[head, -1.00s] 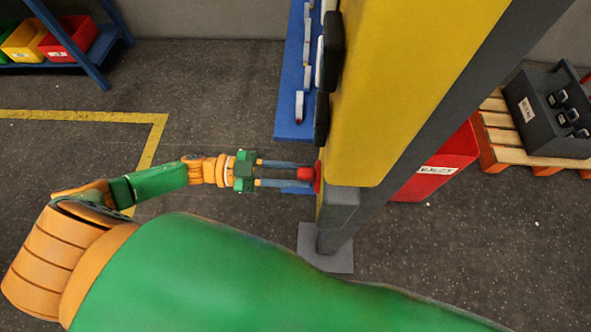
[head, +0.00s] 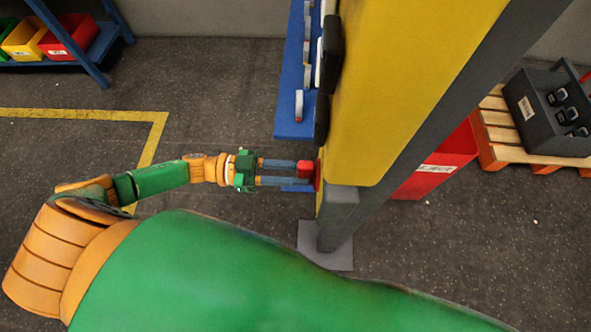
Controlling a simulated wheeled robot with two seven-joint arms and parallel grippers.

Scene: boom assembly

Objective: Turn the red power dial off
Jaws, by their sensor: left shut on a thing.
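The red power dial (head: 307,166) sticks out to the left from the lower end of the yellow panel (head: 410,75), which I see edge-on. My left gripper (head: 304,173) reaches in from the left with its grey-blue fingers level. It is shut on the dial, one finger on the far side and one on the near side. The dial's face and any markings are hidden at this angle. My right gripper is not in view.
A blue board (head: 293,110) with several handles stands just beyond the dial. Black parts (head: 331,52) jut from the panel's face. A grey post (head: 340,220) with a foot plate supports the panel. Floor at left is clear.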

